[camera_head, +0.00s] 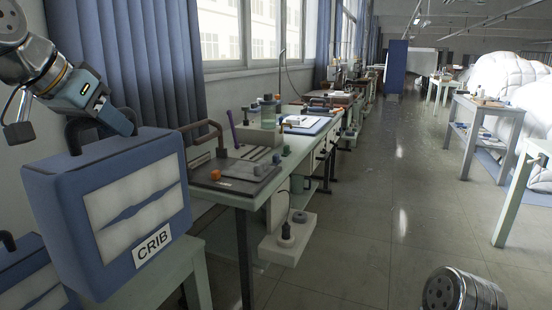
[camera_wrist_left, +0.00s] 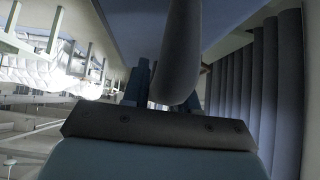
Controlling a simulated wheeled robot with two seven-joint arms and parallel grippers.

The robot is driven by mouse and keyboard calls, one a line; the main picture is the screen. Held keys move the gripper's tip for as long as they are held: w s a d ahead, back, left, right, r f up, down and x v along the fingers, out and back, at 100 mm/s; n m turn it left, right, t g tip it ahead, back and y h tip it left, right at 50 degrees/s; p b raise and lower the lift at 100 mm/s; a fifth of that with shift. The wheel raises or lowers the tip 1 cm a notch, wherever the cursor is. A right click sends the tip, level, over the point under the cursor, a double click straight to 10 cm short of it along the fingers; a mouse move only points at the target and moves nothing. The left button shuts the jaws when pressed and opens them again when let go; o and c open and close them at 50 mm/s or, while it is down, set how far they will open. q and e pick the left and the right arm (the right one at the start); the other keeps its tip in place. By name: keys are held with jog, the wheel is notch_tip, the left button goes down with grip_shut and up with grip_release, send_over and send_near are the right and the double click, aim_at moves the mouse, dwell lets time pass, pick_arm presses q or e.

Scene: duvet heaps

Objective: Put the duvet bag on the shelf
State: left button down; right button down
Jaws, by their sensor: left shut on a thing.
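The duvet bag (camera_head: 125,225) is a blue case with white padded windows and a CRIB label, at the left in the head view. My left gripper (camera_head: 118,121) comes down from the upper left and is shut on the bag's dark handle (camera_head: 78,128). In the left wrist view the handle (camera_wrist_left: 181,60) rises between the fingers (camera_wrist_left: 165,95), with the blue bag (camera_wrist_left: 150,22) beyond. The bag hangs upright, slightly tilted, in front of a pale stand (camera_head: 200,275); I cannot tell whether it touches it. I cannot make out which surface is the shelf. My right gripper is out of view.
A second similar bag (camera_head: 30,285) stands at the lower left edge. A long workbench (camera_head: 240,195) with tools and bottles runs along the window wall, close to the held bag. White duvet heaps (camera_head: 510,85) and small tables (camera_head: 470,103) stand at right. The middle floor is clear.

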pick_arm(q)
jog(key=w+d+f+b, duration=0.15)
jog(key=w+f, duration=0.25)
jog(key=f, duration=0.4)
jog(key=w+d+f, duration=0.2)
jog(key=w+f, duration=0.1)
jog(key=f, duration=0.5)
jog(key=w+d+f, duration=0.2)
jog(key=w+f, duration=0.2)
jog(key=f, duration=0.5)
jog(key=s+f+n+y, duration=0.1)
jog(key=s+f, duration=0.2)
jog(key=f, duration=0.7)
jog(key=s+d+f+n+y+b, duration=0.1)
jog(key=s+f+n, duration=0.1)
jog(key=f, duration=0.9)
jog(key=s+f+n+y, duration=0.1)
jog(key=s+f, duration=0.4)
jog(key=f, duration=0.5)
jog(key=shift+d+f+t+b, duration=0.25)
jog(key=shift+f+t+b, duration=0.05)
jog(key=shift+b, duration=0.1)
